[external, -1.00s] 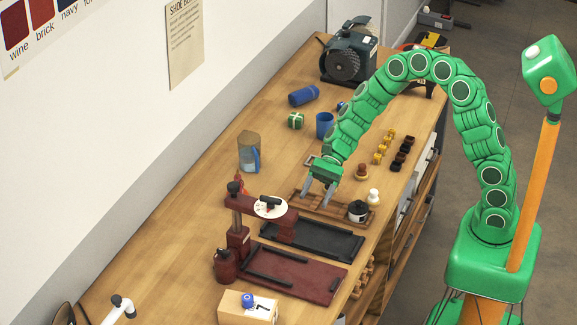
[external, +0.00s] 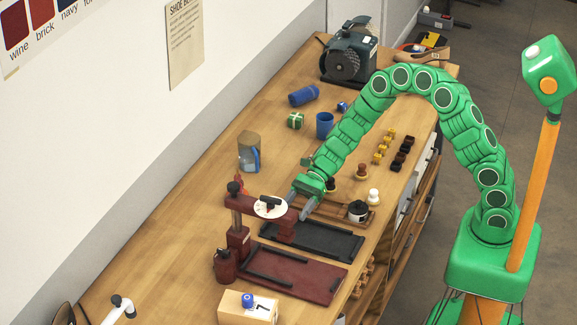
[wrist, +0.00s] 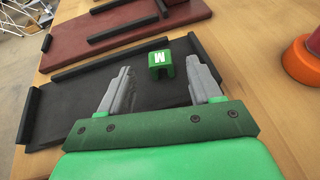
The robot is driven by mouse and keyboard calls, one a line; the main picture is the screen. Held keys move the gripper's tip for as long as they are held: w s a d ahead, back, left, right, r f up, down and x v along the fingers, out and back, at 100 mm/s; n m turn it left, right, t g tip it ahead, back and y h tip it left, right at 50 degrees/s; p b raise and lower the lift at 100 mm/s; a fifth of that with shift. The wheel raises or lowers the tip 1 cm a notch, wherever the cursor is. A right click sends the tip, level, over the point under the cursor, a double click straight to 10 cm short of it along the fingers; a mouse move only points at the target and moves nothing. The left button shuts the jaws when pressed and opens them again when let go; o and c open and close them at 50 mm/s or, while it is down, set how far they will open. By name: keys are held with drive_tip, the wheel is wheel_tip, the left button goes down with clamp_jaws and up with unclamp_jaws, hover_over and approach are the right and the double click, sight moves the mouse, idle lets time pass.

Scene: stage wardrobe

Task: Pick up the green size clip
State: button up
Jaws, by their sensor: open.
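The green size clip (wrist: 160,65) is a small green block with a white M on its top. In the wrist view it sits on the black tray (wrist: 65,100), near the tray's right-hand rail. My gripper (wrist: 160,77) is open and empty. Its two grey fingers point toward the clip, which shows just beyond the fingertips and between them, a little nearer the right finger. In the external view my gripper (external: 301,204) is above the bench beside the dark red press (external: 287,226). I cannot make out the clip there; the press may hide it.
A dark red tray (wrist: 120,30) lies beyond the black tray. A red and orange round thing (wrist: 303,62) stands at the right in the wrist view. A wooden tray (external: 329,212) with a dark pot (external: 358,211) is close to my gripper. Bare bench top lies left of the press.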

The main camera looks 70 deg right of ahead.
drive_tip(key=shift+x, duration=2.25)
drive_tip(key=c, duration=1)
